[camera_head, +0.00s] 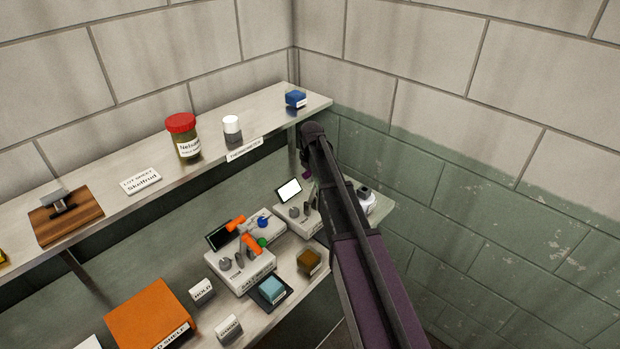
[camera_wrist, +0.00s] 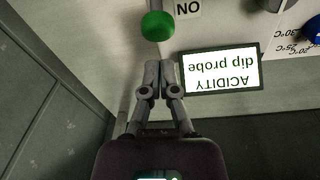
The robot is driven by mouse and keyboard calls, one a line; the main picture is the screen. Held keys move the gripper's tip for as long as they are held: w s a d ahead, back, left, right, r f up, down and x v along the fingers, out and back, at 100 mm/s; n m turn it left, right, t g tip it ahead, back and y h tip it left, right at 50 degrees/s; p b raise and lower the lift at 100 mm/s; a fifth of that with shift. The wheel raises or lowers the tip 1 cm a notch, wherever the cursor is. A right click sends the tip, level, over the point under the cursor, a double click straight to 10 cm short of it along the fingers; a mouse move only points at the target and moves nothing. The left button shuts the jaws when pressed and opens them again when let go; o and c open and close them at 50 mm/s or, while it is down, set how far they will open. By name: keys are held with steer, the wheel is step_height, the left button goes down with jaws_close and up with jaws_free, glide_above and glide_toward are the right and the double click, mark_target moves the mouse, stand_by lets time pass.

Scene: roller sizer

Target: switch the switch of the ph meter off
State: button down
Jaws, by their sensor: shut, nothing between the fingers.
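The pH meter is a pale unit with a lit white screen (camera_head: 289,190) on the lower shelf in the head view, partly covered by my arm. In the wrist view its screen (camera_wrist: 220,69) appears upside down and reads "ACIDITY dip probe". A green rounded knob (camera_wrist: 158,25), apparently the switch's tip, lies beside an upside-down "ON" label (camera_wrist: 188,9). My gripper (camera_wrist: 159,66) is shut and empty, its fingertips just below the green knob in the picture and left of the screen. I cannot tell whether they touch the knob. My arm hides the fingertips in the head view.
Left of the meter stands a similar unit (camera_head: 243,283) with a dark screen and orange parts. The upper shelf (camera_head: 275,129) overhangs behind, holding a red-lidded jar (camera_head: 183,136). Block walls close the right side.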

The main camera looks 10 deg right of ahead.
steer(key=shift+w+f+b, duration=0.15)
steer(key=shift+f+b, duration=1)
steer(key=shift+f, duration=0.3)
steer(key=shift+s+d+r+p, duration=0.4)
steer(key=shift+s+r+p, duration=0.2)
steer(key=shift+s, duration=0.05)
steer(key=shift+f, duration=0.1)
steer(key=shift+r, duration=0.2)
steer(key=shift+r+p, duration=0.65)
steer(key=shift+p, duration=0.1)
steer(key=shift+r, duration=0.15)
